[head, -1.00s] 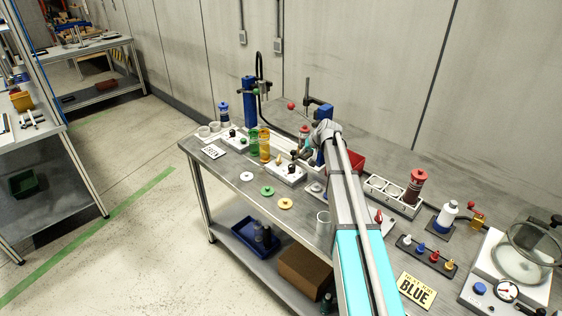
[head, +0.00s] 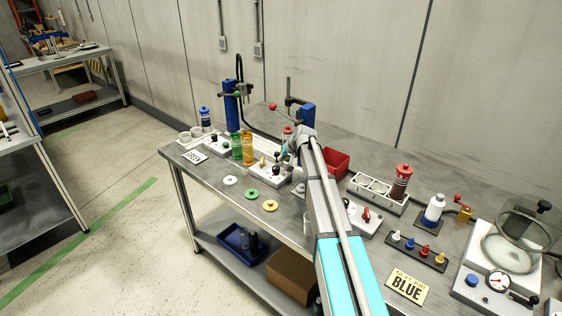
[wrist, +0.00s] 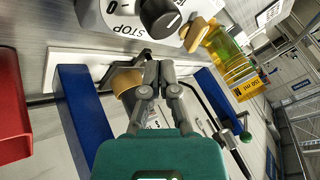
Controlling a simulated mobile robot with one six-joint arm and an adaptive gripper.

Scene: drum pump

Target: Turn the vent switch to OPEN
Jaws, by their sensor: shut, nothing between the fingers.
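I cannot read a vent label on any control. A vacuum station with a gauge (head: 498,281), a blue button and a dark switch lever (head: 522,299) stands at the bench's right end, far from my gripper. My gripper (wrist: 160,68) is shut and empty. In the head view my arm mostly hides it, near the middle of the bench. In the wrist view its fingertips are in front of a tan cylinder (wrist: 128,100) and a black bracket.
A blue column (wrist: 85,120) stands close beside my gripper. A red bin (head: 336,163), a yellow bottle (head: 247,148) and a red-knob box (head: 366,215) are around my arm. A BLUE sign (head: 407,287) lies at the front edge, below a row of coloured knobs (head: 419,250).

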